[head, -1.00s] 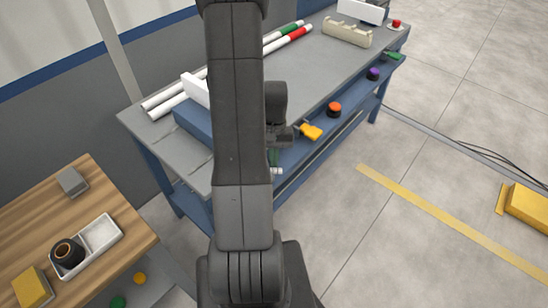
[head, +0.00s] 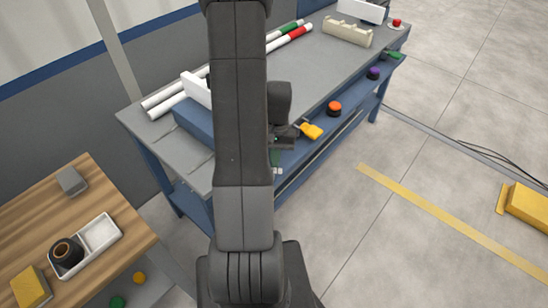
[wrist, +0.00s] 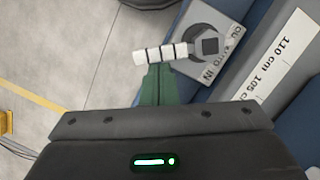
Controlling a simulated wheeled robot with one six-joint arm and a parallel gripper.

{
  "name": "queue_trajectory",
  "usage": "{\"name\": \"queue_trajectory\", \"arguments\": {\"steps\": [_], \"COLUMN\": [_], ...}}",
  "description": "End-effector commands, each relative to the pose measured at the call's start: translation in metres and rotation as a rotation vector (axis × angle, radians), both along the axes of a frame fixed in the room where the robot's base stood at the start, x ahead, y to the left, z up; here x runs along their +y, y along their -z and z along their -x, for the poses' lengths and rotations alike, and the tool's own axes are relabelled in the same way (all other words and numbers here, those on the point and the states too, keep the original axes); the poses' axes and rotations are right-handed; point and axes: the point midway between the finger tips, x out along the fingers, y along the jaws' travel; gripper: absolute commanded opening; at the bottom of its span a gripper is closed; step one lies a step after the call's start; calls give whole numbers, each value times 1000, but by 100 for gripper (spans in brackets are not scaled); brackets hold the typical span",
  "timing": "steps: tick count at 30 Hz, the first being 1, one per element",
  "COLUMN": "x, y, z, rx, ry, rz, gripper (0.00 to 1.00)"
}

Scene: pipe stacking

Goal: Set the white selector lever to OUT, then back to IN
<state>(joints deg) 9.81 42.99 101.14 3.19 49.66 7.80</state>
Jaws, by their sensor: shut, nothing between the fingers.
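The white selector lever (wrist: 160,53), with dark bands, shows in the wrist view, sticking out to the left from a dark square hub on a grey plate (wrist: 187,67). The plate carries the labels OUT, partly cut off, and IN on the right side of the hub. Which setting the lever is on I cannot tell. My gripper (wrist: 158,68) has green fingers, closed together with nothing between them. Their tips are at the lever's lower side; whether they touch it I cannot tell. In the head view my arm hides most of the gripper and lever.
A blue bench (head: 318,92) holds white pipes (head: 163,106) and a beige rack (head: 347,32). Along its front edge are a yellow handle (head: 311,131), an orange knob (head: 334,108) and a purple knob (head: 373,73). A wooden table (head: 112,203) stands at the left.

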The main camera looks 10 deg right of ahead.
Motion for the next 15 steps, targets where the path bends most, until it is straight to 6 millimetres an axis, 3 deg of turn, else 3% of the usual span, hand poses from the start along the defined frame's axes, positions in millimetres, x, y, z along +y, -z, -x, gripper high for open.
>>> {"name": "queue_trajectory", "arguments": {"steps": [15], "x": [0], "y": [1], "z": [23], "rx": [2], "ry": [359], "rz": [-1], "gripper": [0]}}
